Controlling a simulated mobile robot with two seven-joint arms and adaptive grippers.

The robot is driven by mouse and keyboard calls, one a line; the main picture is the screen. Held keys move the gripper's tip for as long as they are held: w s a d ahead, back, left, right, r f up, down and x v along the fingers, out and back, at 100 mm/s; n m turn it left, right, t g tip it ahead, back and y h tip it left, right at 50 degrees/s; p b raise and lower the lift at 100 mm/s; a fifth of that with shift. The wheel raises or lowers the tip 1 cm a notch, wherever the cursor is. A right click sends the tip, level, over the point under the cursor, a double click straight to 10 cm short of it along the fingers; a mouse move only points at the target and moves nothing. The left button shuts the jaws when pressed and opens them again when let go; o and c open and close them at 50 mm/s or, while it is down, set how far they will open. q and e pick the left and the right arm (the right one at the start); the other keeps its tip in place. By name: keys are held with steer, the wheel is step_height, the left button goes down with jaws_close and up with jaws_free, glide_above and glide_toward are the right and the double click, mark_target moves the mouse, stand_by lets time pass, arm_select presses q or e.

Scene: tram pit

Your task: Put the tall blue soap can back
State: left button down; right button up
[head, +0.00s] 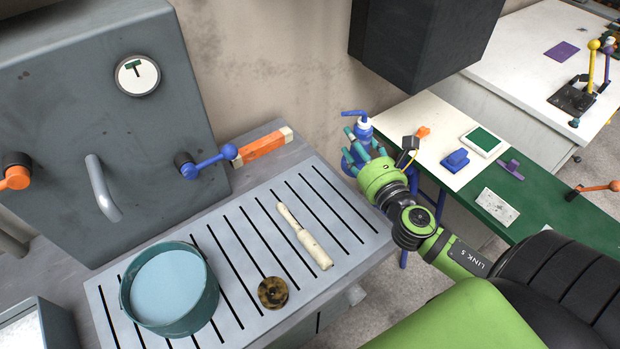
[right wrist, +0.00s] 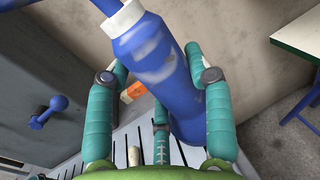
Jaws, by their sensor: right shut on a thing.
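The tall blue soap can (head: 362,137) has a white collar and a blue pump spout on top. My right gripper (head: 362,152) is shut on it, near the far right corner of the slatted bench top (head: 335,185). In the right wrist view the can (right wrist: 150,62) stands between the teal fingers of my right gripper (right wrist: 160,80), tilted in the picture, its top cut off by the frame edge. Its lower end shows over the slats' edge; I cannot tell whether it touches anything. My left gripper is not in view.
A teal bucket (head: 203,308), a cream-handled tool (head: 303,235) and a brown disc (head: 273,292) are on the slats. An orange-and-white block (head: 263,147) lies behind. Right, a green-and-white table (head: 545,215) holds a blue block (head: 455,160) and a green-faced tray (head: 483,141). A dark box (head: 420,45) hangs above.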

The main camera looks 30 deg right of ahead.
steer(key=shift+w+a+f+b, duration=0.5)
steer(key=shift+w+a+f, duration=0.9)
steer(key=shift+f, duration=0.35)
steer(key=shift+w+a+f+b, duration=0.45)
steer(key=shift+w+a+f, duration=0.7)
steer(key=shift+w+f, duration=0.5)
steer(key=shift+w+a+f+b, duration=0.5)
steer(key=shift+w+a+f, duration=0.85)
steer(key=shift+f, duration=0.5)
steer(key=shift+d, duration=0.1)
steer(key=shift+f, duration=0.2)
steer(key=o, duration=1.3)
steer(key=shift+s+a+b, duration=0.2)
steer(key=shift+s+b, duration=0.3)
steer(key=shift+s, duration=1.3)
steer(key=shift+s+a+b, duration=0.2)
steer(key=shift+s+b, duration=0.3)
steer(key=shift+s, duration=1.3)
steer(key=shift+f, duration=0.1)
